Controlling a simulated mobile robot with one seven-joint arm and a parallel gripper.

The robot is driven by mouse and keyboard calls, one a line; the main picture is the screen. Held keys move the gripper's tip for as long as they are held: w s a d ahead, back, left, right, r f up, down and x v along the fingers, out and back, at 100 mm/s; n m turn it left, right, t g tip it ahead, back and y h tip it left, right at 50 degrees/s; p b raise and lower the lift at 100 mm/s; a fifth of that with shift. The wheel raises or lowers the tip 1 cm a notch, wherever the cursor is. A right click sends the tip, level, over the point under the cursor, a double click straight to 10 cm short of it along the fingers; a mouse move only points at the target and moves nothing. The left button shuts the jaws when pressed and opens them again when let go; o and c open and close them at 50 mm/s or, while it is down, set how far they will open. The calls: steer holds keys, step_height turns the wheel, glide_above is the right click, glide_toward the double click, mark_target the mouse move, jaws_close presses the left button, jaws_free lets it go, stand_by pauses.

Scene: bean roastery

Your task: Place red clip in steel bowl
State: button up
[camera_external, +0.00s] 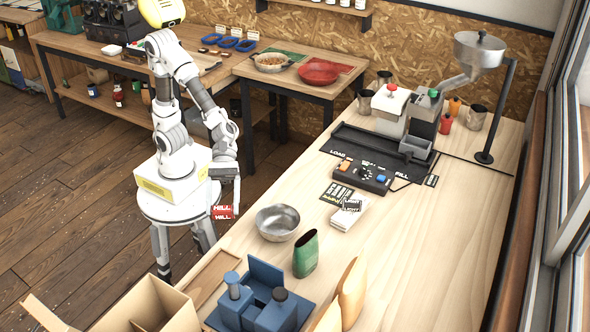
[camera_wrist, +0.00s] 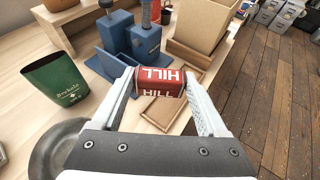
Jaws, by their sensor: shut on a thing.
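My gripper (camera_wrist: 160,84) is shut on a red block (camera_wrist: 153,89) with white HILL lettering. I cannot tell whether this block is the red clip, and I see no other clear red clip. In the external view the red block (camera_external: 223,212) hangs from my gripper (camera_external: 224,196), beside the left edge of the worktop. The steel bowl (camera_external: 278,222) stands on the worktop to the right of the block, apart from it, and looks empty. In the wrist view the bowl (camera_wrist: 42,152) is at the lower left, partly hidden behind my gripper.
A green pouch (camera_external: 306,254) stands just right of the bowl. Blue blocks (camera_external: 262,300), a shallow wooden tray (camera_external: 215,276) and an open cardboard box (camera_external: 150,306) are at the front. A control box (camera_external: 363,174) sits farther back.

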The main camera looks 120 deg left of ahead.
steer(key=a+r+n+t+y, duration=0.1)
steer(key=a+r+n+t, duration=0.1)
steer(key=a, duration=0.6)
steer(key=b, duration=0.1)
glide_above(282, 221)
step_height(282, 221, down, 7)
steer(key=shift+f+b, duration=0.75)
steer(key=shift+f, duration=1.3)
steer(key=shift+f, duration=0.1)
steer(key=shift+f+b, duration=0.55)
steer(key=shift+b, duration=0.1)
steer(key=o, duration=1.2)
steer(key=shift+r, duration=0.1)
